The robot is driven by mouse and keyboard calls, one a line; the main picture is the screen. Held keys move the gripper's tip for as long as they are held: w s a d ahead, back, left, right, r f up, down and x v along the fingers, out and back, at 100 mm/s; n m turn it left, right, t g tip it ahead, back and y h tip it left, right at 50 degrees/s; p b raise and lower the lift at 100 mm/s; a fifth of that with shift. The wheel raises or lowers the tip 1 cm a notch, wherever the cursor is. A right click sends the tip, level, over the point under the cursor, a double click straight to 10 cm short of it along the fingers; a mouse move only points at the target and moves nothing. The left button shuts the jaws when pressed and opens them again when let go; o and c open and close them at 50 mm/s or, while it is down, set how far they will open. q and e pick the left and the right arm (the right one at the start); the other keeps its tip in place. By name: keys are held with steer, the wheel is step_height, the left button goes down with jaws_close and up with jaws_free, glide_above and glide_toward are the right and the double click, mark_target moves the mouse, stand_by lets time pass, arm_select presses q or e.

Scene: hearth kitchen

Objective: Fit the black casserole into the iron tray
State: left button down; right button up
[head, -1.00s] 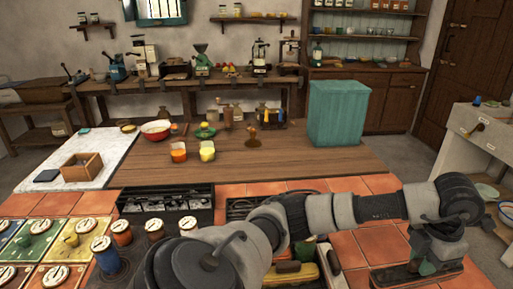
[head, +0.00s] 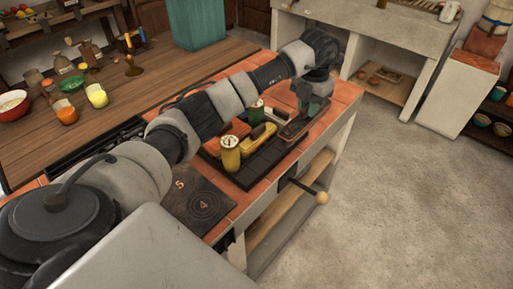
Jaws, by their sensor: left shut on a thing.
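The iron tray (head: 262,166) is a dark tray on the tiled counter, in the middle of the head view. It holds a yellow canister (head: 231,155), a yellow block-like thing with a brown top (head: 259,137) and a green canister (head: 257,112). My left gripper (head: 306,104) is at the tray's far right end, pointing down and shut on a dark, flat, long thing (head: 297,128), which looks like the black casserole. The gripper hides part of it. I cannot tell whether it rests on the tray or just above it. My right gripper is not in view.
A dark plate marked 5 and 4 (head: 203,206) lies nearer on the counter. A rod with a wooden knob (head: 321,197) juts from the counter's front. The wooden table (head: 150,85) at the left bears bowls and candles. The floor at the right is clear.

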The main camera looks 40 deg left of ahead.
arm_select(q)
steer(key=s+a+f+p, duration=0.1)
steer(key=s+a+f, duration=0.1)
steer(key=f, duration=0.1)
steer(key=s+a+f+p, duration=0.1)
steer(key=s+a+f, duration=0.1)
steer(key=s+f, duration=0.1)
steer(key=s+a+f+p, duration=0.1)
steer(key=s+a+f, duration=0.2)
steer(key=f, duration=0.1)
steer(key=shift+s+f+p, duration=0.2)
steer(key=shift+s+p, duration=0.05)
steer(key=shift+p, duration=0.1)
steer(key=shift+f, duration=0.3)
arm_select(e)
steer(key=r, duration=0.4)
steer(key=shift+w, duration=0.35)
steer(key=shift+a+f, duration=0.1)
arm_select(q)
steer(key=shift+f, duration=0.2)
steer(key=c, duration=1)
jaws_free()
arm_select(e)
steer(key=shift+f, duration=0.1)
